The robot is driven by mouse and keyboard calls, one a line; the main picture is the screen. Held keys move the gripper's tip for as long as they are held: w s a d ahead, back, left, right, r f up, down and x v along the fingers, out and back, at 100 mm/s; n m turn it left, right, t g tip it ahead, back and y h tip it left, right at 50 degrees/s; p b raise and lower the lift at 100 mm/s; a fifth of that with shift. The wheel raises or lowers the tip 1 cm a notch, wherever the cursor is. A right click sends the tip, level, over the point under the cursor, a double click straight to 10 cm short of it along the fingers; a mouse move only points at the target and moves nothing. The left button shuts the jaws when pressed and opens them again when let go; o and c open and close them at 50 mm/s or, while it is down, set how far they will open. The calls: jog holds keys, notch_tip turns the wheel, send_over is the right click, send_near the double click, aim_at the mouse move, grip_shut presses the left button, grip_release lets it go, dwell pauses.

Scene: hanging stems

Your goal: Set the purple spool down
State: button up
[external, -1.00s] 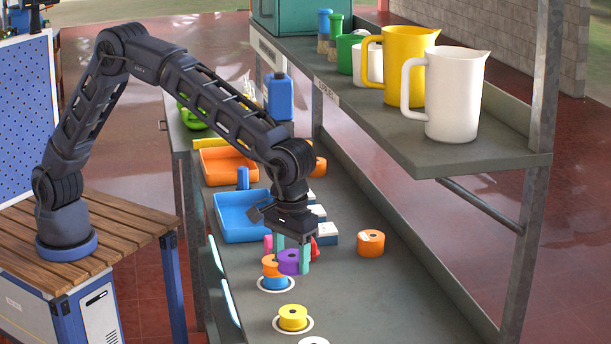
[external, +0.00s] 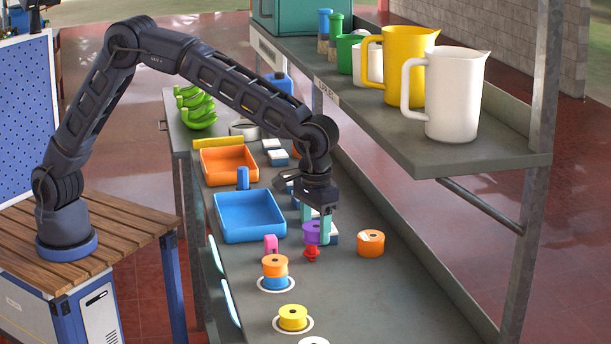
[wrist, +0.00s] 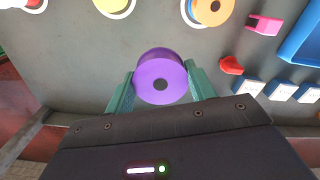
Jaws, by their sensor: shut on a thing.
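The purple spool (external: 312,231) is held between the green fingertips of my gripper (external: 317,226), which is shut on it. An orange spool (external: 274,265) is stacked on a blue spool (external: 275,284) on a white ring. A yellow spool (external: 293,317) sits on another white ring.
Another orange spool (external: 370,243) stands to the right. A pink piece (external: 271,243), a blue tray (external: 249,217) and an orange tray (external: 229,164) lie to the left. The upper shelf (external: 490,155) with pitchers overhangs at right. Bare bench lies right of the yellow spool.

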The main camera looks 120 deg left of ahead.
jog(key=m, duration=0.2)
send_near(322, 279)
notch_tip(322, 279, down, 6)
jog(key=shift+f, duration=0.15)
jog(key=shift+f, duration=0.1)
dwell(0.3)
jog(key=o, duration=1)
